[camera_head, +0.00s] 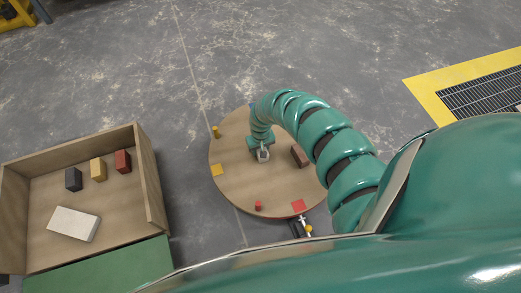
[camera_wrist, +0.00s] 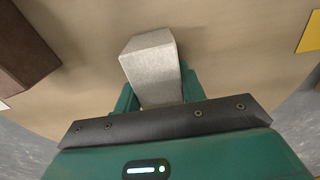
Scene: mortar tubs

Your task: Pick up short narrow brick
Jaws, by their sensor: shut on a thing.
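A short, narrow, pale grey brick (camera_wrist: 150,65) sticks out from between the green fingers of my gripper (camera_wrist: 158,90) in the wrist view. My gripper is shut on it. In the head view the brick (camera_head: 263,156) shows as a small pale block under my gripper (camera_head: 262,150), over the round wooden table (camera_head: 235,185). I cannot tell whether the brick touches the table top.
A dark brown brick (camera_head: 299,156) lies right of my gripper; it also shows in the wrist view (camera_wrist: 22,50). Small yellow (camera_head: 215,131) and red (camera_head: 258,205) pieces stand near the table's edge. An open wooden box (camera_head: 150,185) at left holds several blocks.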

